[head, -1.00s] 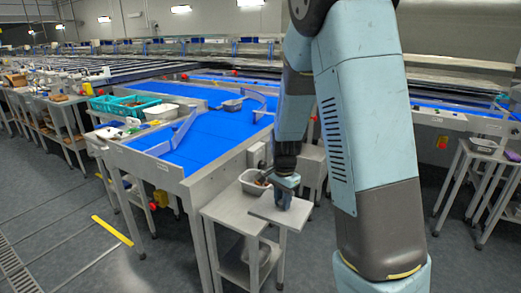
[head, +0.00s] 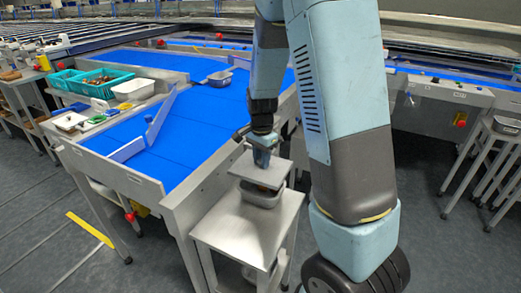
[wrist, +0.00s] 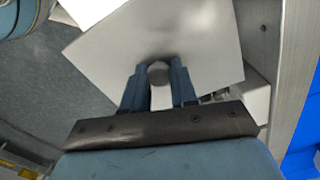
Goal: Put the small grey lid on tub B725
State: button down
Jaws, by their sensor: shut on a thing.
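My gripper (head: 264,158) is shut on the knob of a flat, square grey lid (head: 240,166). In the wrist view my gripper (wrist: 158,78) has its two fingers on either side of the round knob, and the lid (wrist: 95,65) fills much of the picture. A grey tub (head: 263,200) with something brown inside stands on a small steel table (head: 235,228). The lid is over the tub, with a gap visible at the near side. The lid hides most of the tub's opening. A pale corner (wrist: 257,102) shows past the lid in the wrist view. No tub label is readable.
A blue conveyor belt (head: 190,125) with metal guides lies behind and left of the small table. A grey tub (head: 220,78) sits on the belt. Teal crates (head: 105,82) and a white tub (head: 133,90) stand at the far left. Another small table (head: 500,138) is at right.

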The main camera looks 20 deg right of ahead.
jog(key=shift+w+f, duration=0.1)
jog(key=shift+w, duration=0.05)
jog(key=shift+d+f, duration=0.15)
jog(key=shift+f, duration=0.6)
jog(key=shift+d+f, duration=0.1)
jog(key=shift+f, duration=2.2)
jog(key=shift+a, duration=0.15)
jog(key=shift+f, duration=0.75)
jog(key=shift+c, duration=2.1)
grip_release()
